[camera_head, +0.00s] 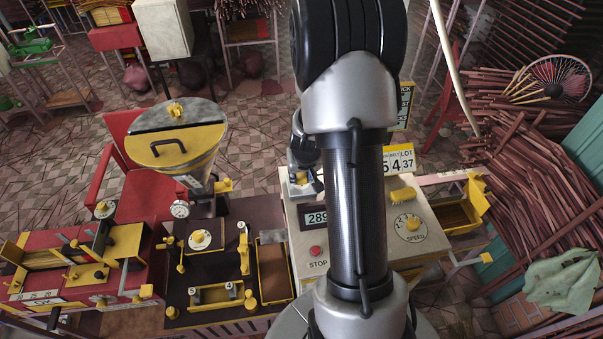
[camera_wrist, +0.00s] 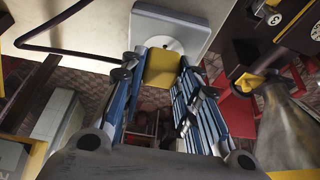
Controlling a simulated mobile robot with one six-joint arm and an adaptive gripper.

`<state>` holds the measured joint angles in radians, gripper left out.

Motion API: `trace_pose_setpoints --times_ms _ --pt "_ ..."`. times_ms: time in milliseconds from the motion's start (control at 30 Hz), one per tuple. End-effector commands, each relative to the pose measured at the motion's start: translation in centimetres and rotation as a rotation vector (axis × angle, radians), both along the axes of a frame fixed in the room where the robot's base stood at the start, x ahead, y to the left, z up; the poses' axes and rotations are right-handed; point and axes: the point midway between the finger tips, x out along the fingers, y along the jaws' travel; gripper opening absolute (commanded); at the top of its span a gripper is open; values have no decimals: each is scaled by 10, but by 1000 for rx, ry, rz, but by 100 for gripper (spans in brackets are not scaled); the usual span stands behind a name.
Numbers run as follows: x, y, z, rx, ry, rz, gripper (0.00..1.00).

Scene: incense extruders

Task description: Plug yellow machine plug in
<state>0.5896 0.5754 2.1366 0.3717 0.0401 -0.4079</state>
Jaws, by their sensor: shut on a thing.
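The yellow plug (camera_wrist: 161,70) sits between the two blue-padded fingers of my gripper (camera_wrist: 160,82) in the wrist view. My gripper is shut on it. Just beyond the plug is a light grey plate (camera_wrist: 190,21) with a round white socket face (camera_wrist: 176,45). The plug overlaps the lower part of this face; I cannot tell whether it touches or is inserted. In the head view my gripper (camera_head: 303,180) is over the upper left of the pale control machine (camera_head: 313,268), largely hidden by my arm.
The pale machine carries a red stop button (camera_head: 315,251) and a speed dial (camera_head: 409,227). A dark machine with a yellow hopper (camera_head: 177,148) stands to its left. A dark cable (camera_wrist: 60,48) curves at the left of the wrist view. Bundles of sticks (camera_head: 520,170) crowd the right.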

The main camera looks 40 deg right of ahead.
Motion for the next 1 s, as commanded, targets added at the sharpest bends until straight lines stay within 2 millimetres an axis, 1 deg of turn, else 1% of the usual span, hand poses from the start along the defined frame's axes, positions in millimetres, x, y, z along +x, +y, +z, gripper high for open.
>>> trace_pose_setpoints --times_ms 500,533,833,867,1000 --pt "0 0 -11 0 0 0 5" --pt "0 0 -10 0 0 0 31" --pt "0 0 -10 0 0 0 51" --pt "0 0 -10 0 0 0 53" --pt "0 0 -10 0 0 0 53"
